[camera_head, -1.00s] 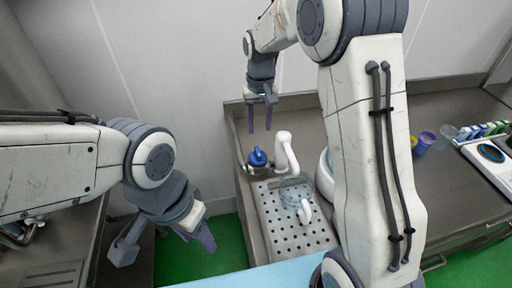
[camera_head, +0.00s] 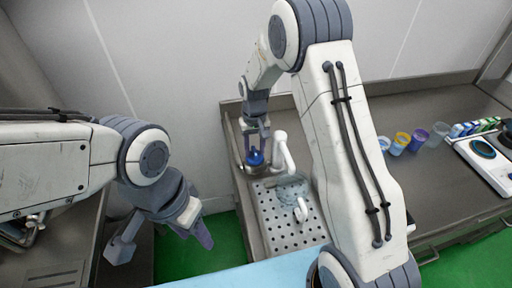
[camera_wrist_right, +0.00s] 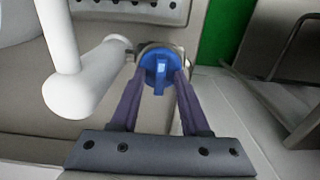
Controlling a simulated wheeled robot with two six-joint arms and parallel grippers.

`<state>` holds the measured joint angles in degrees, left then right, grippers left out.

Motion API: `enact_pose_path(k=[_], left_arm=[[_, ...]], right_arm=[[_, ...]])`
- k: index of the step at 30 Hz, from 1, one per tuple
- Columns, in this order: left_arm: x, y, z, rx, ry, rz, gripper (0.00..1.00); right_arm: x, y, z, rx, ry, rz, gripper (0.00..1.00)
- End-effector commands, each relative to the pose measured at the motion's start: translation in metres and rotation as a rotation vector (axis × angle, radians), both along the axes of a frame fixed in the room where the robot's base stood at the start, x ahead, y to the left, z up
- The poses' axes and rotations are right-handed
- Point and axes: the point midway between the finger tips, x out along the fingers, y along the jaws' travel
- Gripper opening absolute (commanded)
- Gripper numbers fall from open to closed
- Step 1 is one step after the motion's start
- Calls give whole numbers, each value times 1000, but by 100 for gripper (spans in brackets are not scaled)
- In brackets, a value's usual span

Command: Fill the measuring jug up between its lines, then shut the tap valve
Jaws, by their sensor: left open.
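The tap has a white curved spout (camera_head: 283,152) and a blue valve knob (camera_head: 254,158); in the right wrist view the knob (camera_wrist_right: 160,72) faces me with its raised grip bar. My right gripper (camera_head: 256,148) is over the valve, its fingers apart on either side of the knob; I cannot tell whether they touch it. The clear measuring jug (camera_head: 290,188), with a white handle, stands under the spout on the perforated drain tray (camera_head: 290,237). Its lines and liquid level are too small to read. My left gripper (camera_head: 162,247) is open and empty at the left.
Several cups (camera_head: 399,144) stand on the counter at the right, near bottles with coloured caps and a white device with a round dark plate (camera_head: 483,148). A wall runs close behind the tap. Green floor (camera_head: 213,248) shows between the left table and the counter.

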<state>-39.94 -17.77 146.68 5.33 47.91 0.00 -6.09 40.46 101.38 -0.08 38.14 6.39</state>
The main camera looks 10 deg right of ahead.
Motion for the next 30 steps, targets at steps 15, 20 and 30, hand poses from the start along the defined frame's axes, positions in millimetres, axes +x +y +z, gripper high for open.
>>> enact_pose_path(k=[15, 20, 30], left_arm=[[0, 0, 0, 0, 0, 0, 50], [0, 0, 1, 0, 0, 0, 50], [0, 0, 3, 0, 0, 0, 50]], right_arm=[[0, -2, 1, -1, 1, 33, 0], [0, -2, 1, -1, 1, 109, 0], [0, -1, 1, -1, 1, 394, 0]])
